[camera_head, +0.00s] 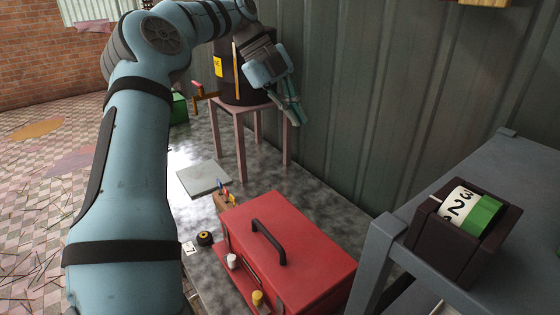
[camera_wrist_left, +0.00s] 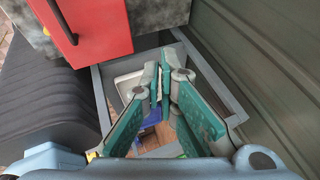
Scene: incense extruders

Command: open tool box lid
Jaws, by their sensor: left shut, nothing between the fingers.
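The red tool box (camera_head: 300,245) stands on the speckled grey surface in the lower middle of the head view, its lid down. A black arched handle (camera_head: 268,240) is on its top. My left gripper (camera_head: 296,118) is shut and empty, pointing down in front of the corrugated wall, above and beyond the box in the picture and apart from it. In the left wrist view its teal fingers (camera_wrist_left: 160,85) meet in the middle. A red surface with a black bar (camera_wrist_left: 60,20), apparently the tool box, shows at top left there. My right gripper is not in view.
A pinkish stool (camera_head: 240,110) bears a dark cylinder behind the box. A grey shelf (camera_head: 430,200) with a dark holder stands close at right. Small bottles (camera_head: 257,298) and a black-and-yellow roll (camera_head: 205,238) lie near the box's left side. A grey plate (camera_head: 203,180) lies farther back.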

